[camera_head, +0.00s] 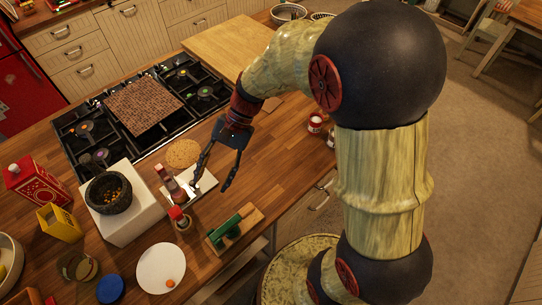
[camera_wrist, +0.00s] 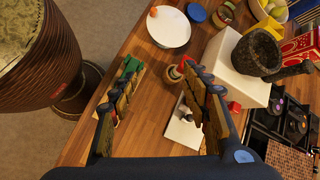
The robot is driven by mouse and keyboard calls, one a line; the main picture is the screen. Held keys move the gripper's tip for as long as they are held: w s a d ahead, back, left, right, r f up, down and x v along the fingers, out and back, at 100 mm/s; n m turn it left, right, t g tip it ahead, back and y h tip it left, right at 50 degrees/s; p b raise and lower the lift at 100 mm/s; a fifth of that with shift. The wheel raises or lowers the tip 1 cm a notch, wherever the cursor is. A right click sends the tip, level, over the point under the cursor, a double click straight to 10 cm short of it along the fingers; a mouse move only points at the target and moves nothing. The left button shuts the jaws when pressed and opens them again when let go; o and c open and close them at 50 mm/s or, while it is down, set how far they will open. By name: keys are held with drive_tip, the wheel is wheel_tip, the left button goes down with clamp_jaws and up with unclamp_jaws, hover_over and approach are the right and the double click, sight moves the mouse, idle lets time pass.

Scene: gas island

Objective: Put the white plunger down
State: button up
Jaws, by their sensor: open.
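My gripper (camera_head: 211,184) is open above the wooden counter's front part, with nothing seen between its fingers. It also shows open in the wrist view (camera_wrist: 160,78). A flat white piece (camera_head: 205,183) lies on the counter under and beside the left finger. In the wrist view this white piece (camera_wrist: 178,132) lies beyond the right finger, which hides part of it. A small dark knob-like part shows on it. I cannot tell for sure whether this is the white plunger. No other clear plunger is in view.
A green tool on a wooden board (camera_head: 252,219) lies in front of the gripper. Bottles (camera_head: 179,219) stand to the left, near a white block (camera_head: 140,219) bearing a dark mortar (camera_head: 108,194). A white plate (camera_head: 160,262) and a stove (camera_head: 70,131) are also near.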

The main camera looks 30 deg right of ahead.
drive_tip(key=s+d+r+n+t+h, duration=0.7)
drive_tip(key=s+d+r, duration=0.4)
drive_tip(key=r, duration=0.3)
drive_tip(key=shift+d+n+t+h, duration=0.4)
drive_tip(key=shift+d+n+t, duration=0.2)
drive_tip(key=shift+n, duration=0.3)
drive_tip(key=shift+w, duration=0.1)
wheel_tip(320, 180, down, 14)
drive_tip(key=b, duration=1.3)
drive_tip(key=shift+r+b, duration=0.15)
drive_tip(key=shift+b, duration=0.25)
drive_tip(key=shift+c, duration=0.3)
